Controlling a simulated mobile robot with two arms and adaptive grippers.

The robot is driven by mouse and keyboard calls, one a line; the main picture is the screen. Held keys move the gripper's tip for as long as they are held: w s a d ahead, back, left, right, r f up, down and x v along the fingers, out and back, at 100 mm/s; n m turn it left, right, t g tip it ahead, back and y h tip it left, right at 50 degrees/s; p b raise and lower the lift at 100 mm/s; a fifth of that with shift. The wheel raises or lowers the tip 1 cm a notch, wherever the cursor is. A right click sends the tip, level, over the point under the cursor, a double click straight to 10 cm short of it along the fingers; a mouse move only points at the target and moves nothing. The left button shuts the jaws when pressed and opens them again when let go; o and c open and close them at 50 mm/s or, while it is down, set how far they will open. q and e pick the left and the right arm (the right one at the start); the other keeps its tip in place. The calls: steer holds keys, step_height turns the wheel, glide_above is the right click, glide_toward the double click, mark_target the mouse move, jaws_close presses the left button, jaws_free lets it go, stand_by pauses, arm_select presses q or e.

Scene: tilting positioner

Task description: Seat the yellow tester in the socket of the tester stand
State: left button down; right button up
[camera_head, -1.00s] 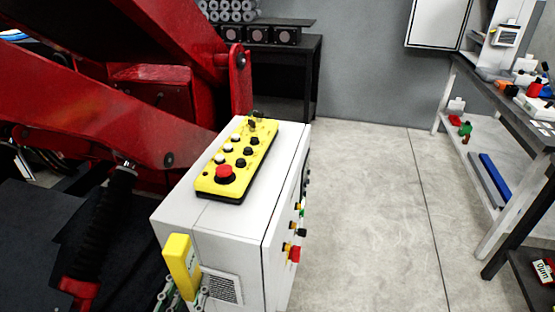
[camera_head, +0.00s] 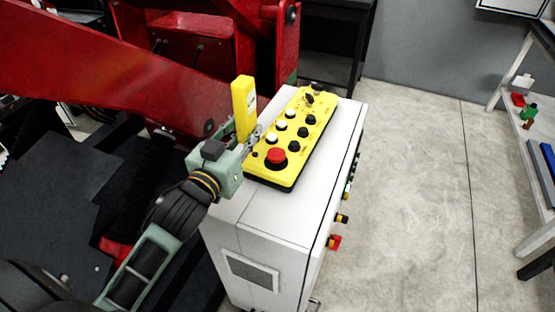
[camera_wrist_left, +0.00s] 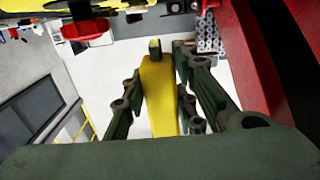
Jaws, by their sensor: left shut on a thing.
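The yellow tester (camera_head: 243,108) is a slim upright block in my left gripper (camera_head: 250,138). In the head view it stands above the left side of a white cabinet, beside the yellow button panel. In the left wrist view the tester (camera_wrist_left: 158,95) lies between the two green fingers of the left gripper (camera_wrist_left: 160,100), which is shut on it. The tester's lower part is hidden by the fingers in the head view. I cannot make out the tester stand or its socket in either view. My right gripper is not in view.
The white cabinet (camera_head: 290,225) carries a yellow button panel (camera_head: 296,140) with a red stop button (camera_head: 276,157) close to the gripper. A red machine arm (camera_head: 110,70) rises on the left. Grey floor (camera_head: 420,200) is clear on the right, before a workbench (camera_head: 543,45).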

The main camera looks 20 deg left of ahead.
arm_select(q)
steer(key=s+d+f, duration=0.1)
steer(key=s+f, duration=0.1)
steer(key=s, duration=0.1)
steer(key=s+d+f, duration=0.1)
steer(key=s+d, duration=0.1)
steer(key=s, duration=0.1)
steer(key=s+d+f, duration=0.2)
steer(key=s, duration=0.1)
steer(key=shift+d+f, duration=0.25)
steer(key=shift+f, duration=0.1)
steer(key=shift+s+d+f, duration=0.1)
steer(key=shift+s, duration=0.1)
step_height(320, 180, down, 3)
steer(key=shift+s+f, duration=0.1)
steer(key=shift+f, duration=0.35)
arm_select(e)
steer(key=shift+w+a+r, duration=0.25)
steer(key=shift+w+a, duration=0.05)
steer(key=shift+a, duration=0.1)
arm_select(q)
steer(key=shift+f, duration=0.15)
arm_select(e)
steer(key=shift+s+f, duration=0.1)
arm_select(q)
steer(key=c, duration=1.4)
jaws_free()
steer(key=shift+c, duration=0.2)
steer(key=shift+o, duration=0.2)
